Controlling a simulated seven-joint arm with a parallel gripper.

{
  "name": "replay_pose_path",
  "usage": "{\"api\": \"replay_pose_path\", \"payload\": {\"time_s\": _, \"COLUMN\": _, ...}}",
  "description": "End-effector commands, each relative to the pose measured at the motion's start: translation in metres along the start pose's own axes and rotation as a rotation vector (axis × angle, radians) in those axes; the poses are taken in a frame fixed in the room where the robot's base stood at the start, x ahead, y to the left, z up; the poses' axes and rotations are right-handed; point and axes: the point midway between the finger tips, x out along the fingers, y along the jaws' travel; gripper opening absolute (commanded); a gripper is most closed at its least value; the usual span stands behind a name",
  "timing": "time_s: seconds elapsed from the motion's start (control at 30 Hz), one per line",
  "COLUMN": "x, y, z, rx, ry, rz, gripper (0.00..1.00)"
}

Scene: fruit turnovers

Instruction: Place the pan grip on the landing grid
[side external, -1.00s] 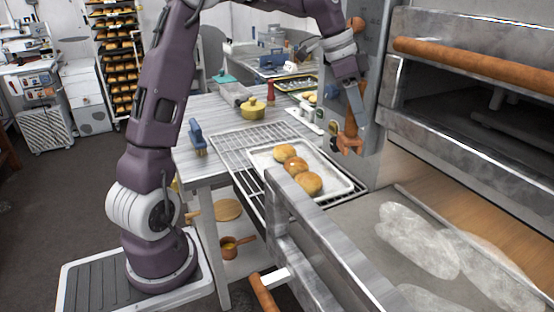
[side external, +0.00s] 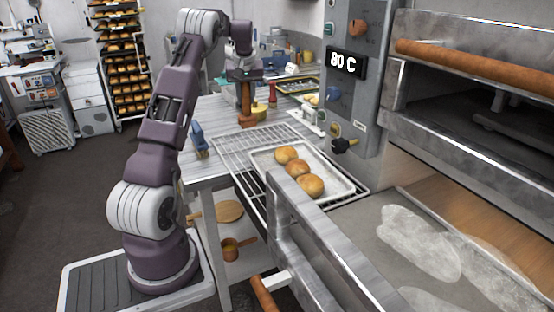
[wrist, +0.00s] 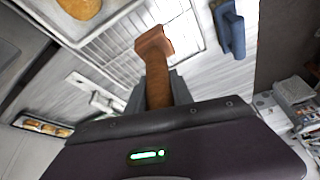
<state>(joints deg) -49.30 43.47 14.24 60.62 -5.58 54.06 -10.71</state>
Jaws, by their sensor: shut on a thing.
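The pan grip (side external: 246,108) is a brown, wood-like handle with a wider end. My gripper (side external: 245,80) is shut on its upper part, and the grip hangs upright below it, wide end down. In the wrist view the grip (wrist: 156,60) points away from the jaws. The landing grid (side external: 228,150) is a wire rack on the light table. The grip is behind the grid's far left part in the side view; I cannot tell its height above the table. The grid (wrist: 110,45) also shows past the grip in the wrist view.
A metal tray (side external: 335,188) with three buns sits on the grid's right part. A yellow pot (side external: 258,108) and a red shaker (side external: 273,95) are behind. The oven panel (side external: 355,100) is at right. The grid's left part is bare.

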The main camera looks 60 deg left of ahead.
Motion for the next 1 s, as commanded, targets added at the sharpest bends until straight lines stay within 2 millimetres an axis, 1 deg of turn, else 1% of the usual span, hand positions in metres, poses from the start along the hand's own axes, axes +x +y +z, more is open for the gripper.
{"api": "replay_pose_path", "payload": {"time_s": 0.07, "x": 0.013, "y": -0.004, "z": 0.004, "rx": -0.019, "ry": -0.003, "rz": -0.008, "gripper": 0.0}}
{"api": "replay_pose_path", "payload": {"time_s": 0.1, "x": 0.023, "y": -0.004, "z": 0.009, "rx": -0.021, "ry": -0.005, "rz": -0.009, "gripper": 0.0}}
{"api": "replay_pose_path", "payload": {"time_s": 0.2, "x": 0.044, "y": -0.004, "z": 0.018, "rx": -0.019, "ry": -0.004, "rz": -0.008, "gripper": 0.0}}
{"api": "replay_pose_path", "payload": {"time_s": 0.47, "x": 0.087, "y": -0.003, "z": 0.036, "rx": -0.018, "ry": -0.004, "rz": -0.007, "gripper": 0.0}}
{"api": "replay_pose_path", "payload": {"time_s": 0.57, "x": 0.093, "y": -0.003, "z": 0.038, "rx": -0.018, "ry": -0.001, "rz": -0.006, "gripper": 0.0}}
{"api": "replay_pose_path", "payload": {"time_s": 0.87, "x": 0.095, "y": -0.002, "z": 0.039, "rx": -0.017, "ry": -0.001, "rz": -0.006, "gripper": 0.0}}
{"api": "replay_pose_path", "payload": {"time_s": 0.9, "x": 0.095, "y": -0.002, "z": 0.039, "rx": -0.017, "ry": -0.001, "rz": -0.006, "gripper": 0.35}}
{"api": "replay_pose_path", "payload": {"time_s": 0.97, "x": 0.095, "y": -0.002, "z": 0.039, "rx": -0.017, "ry": -0.001, "rz": -0.006, "gripper": 0.47}}
{"api": "replay_pose_path", "payload": {"time_s": 1.0, "x": 0.095, "y": -0.002, "z": 0.039, "rx": -0.017, "ry": -0.001, "rz": -0.006, "gripper": 0.49}}
